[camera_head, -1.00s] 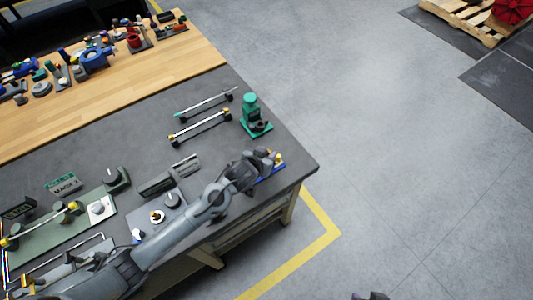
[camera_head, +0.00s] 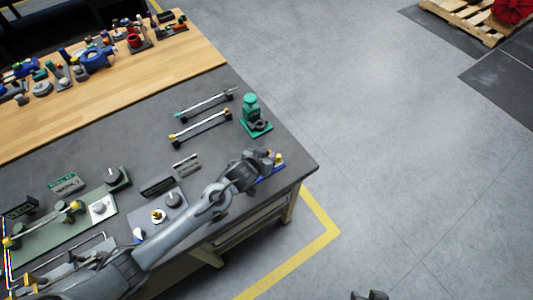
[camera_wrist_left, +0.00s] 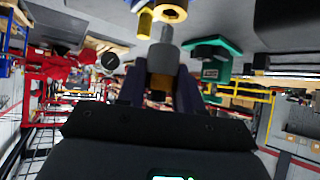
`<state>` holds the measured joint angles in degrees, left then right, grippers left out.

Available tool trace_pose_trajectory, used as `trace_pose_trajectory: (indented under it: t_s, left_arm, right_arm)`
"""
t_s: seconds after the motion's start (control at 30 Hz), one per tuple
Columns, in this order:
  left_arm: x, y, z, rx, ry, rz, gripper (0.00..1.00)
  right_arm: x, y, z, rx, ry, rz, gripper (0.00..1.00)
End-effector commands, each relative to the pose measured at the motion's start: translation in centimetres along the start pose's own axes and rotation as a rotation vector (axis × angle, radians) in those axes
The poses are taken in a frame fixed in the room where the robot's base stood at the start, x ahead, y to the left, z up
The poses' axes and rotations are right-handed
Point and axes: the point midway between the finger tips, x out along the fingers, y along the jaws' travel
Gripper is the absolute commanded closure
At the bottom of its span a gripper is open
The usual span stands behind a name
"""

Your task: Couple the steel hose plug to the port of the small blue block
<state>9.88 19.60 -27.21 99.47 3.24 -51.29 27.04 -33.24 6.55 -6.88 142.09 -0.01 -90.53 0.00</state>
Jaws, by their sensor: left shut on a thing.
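The small blue block (camera_head: 271,173) sits near the right corner of the dark bench top, with a brass fitting on it (camera_head: 279,160). My left gripper (camera_head: 268,156) is over the block and hides part of it. In the left wrist view my left gripper (camera_wrist_left: 160,88) is shut on the grey steel hose plug (camera_wrist_left: 163,52). The plug points toward a round brass port (camera_wrist_left: 172,11) at the top edge. They look close; I cannot tell whether they touch. Dark tips, probably my right gripper (camera_head: 370,296), barely show at the bottom edge.
A grey plate with a dark knob (camera_head: 172,201) is by the left forearm. Open floor lies right of the bench.

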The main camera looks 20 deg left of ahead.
Motion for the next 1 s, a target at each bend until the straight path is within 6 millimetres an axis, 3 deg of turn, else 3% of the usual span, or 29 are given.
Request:
trace_pose_trajectory:
  t_s: [1.0]
  left_arm:
    - [1.3, 0.0, 1.7, -0.001, 0.001, 0.0, 1.0]
  right_arm:
    - [0.7, 0.1, 0.3, -0.007, -0.001, 0.005, 0.57]
